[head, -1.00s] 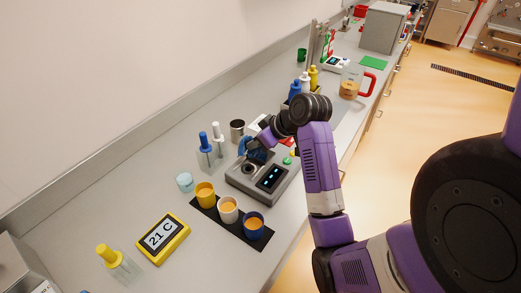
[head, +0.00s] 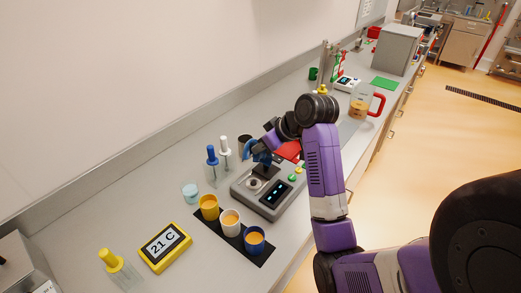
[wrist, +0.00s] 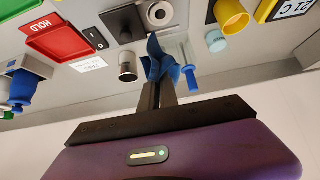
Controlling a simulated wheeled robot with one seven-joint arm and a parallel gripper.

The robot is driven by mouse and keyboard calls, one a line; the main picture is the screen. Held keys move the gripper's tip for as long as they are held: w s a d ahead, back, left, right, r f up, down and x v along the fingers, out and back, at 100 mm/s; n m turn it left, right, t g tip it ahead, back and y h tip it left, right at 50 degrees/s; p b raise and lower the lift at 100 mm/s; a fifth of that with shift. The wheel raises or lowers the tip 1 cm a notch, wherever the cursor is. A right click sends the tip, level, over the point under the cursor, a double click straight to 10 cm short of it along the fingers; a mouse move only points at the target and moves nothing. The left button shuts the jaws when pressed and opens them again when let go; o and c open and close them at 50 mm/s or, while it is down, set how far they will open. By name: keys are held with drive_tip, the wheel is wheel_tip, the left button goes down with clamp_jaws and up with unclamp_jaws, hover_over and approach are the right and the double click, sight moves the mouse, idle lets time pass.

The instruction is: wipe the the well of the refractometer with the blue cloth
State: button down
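The grey refractometer (head: 283,204) stands on the bench, with its round well (head: 254,184) at its left end and a lit dark display. In the wrist view the well (wrist: 159,13) shows at the top, uncovered. My gripper (wrist: 157,92) is shut on the blue cloth (wrist: 160,62), which sticks out beyond the fingertips. In the head view the cloth (head: 260,156) is over the back edge of the refractometer, behind the well. It looks apart from the well; its exact height is hard to tell.
Yellow, white (head: 231,222) and blue sample cups stand on a black mat in front. Dropper bottles (head: 212,160), a pale blue jar (head: 190,192) and a steel cup (wrist: 128,65) stand close by. A red HOLD tray (wrist: 60,38) lies behind. A yellow thermometer (head: 165,247) is at the front left.

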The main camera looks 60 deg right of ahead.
wheel_tip(320, 180, up, 9)
idle(0.6)
